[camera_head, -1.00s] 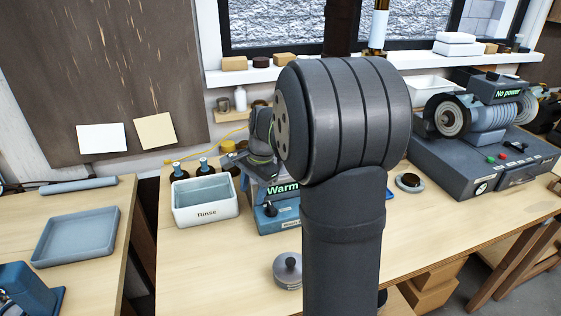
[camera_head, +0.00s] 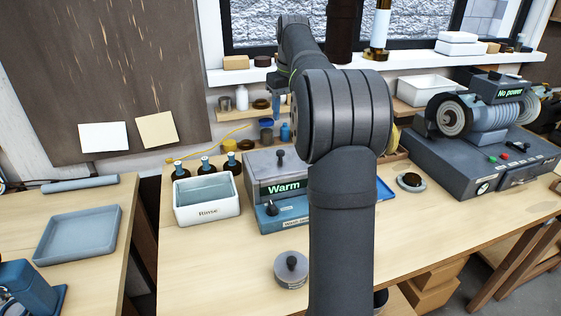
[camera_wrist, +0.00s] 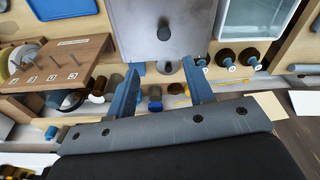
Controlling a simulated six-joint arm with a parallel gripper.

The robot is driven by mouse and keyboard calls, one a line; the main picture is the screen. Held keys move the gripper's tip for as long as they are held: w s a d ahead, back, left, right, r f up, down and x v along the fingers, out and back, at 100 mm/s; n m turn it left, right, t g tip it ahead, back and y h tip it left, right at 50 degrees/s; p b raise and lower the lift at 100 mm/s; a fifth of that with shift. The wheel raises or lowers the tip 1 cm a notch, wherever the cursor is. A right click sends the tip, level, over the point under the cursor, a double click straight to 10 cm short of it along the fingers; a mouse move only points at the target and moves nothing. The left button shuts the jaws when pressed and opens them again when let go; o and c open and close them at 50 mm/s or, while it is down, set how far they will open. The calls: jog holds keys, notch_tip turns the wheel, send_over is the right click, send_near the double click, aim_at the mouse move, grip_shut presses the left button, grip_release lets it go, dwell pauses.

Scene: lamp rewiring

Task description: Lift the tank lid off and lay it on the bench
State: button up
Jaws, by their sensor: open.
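The tank (camera_head: 268,217) is a blue-grey box with a green "Warm" display, behind the middle of the bench. Its flat grey lid (camera_head: 262,160) lies on top, with a dark knob (camera_head: 281,155) standing up. In the wrist view the lid (camera_wrist: 140,25) and knob (camera_wrist: 163,33) show at the top centre. My gripper (camera_wrist: 163,66) is open and empty, its two blue fingers apart, with the knob beyond the fingertips and roughly between them. In the head view my gripper (camera_head: 274,90) is up behind the tank, partly hidden by my arm.
A white "Rinse" tub (camera_head: 207,201) stands left of the tank, with several dark bottles (camera_head: 205,165) behind it. A small round knobbed piece (camera_head: 291,268) sits on the bench (camera_head: 225,270) in front. Bare bench lies front left and front right.

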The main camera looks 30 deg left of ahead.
send_over(281, 151)
jog(key=d, duration=0.1)
notch_tip(281, 151, down, 9)
jog(key=shift+s+f, duration=0.1)
jog(key=shift+a+f, duration=0.15)
jog(key=shift+f, duration=0.75)
jog(key=shift+a+f, duration=0.2)
jog(key=shift+f, duration=0.7)
jog(key=shift+a+f, duration=0.15)
jog(key=shift+f, duration=0.75)
grip_shut()
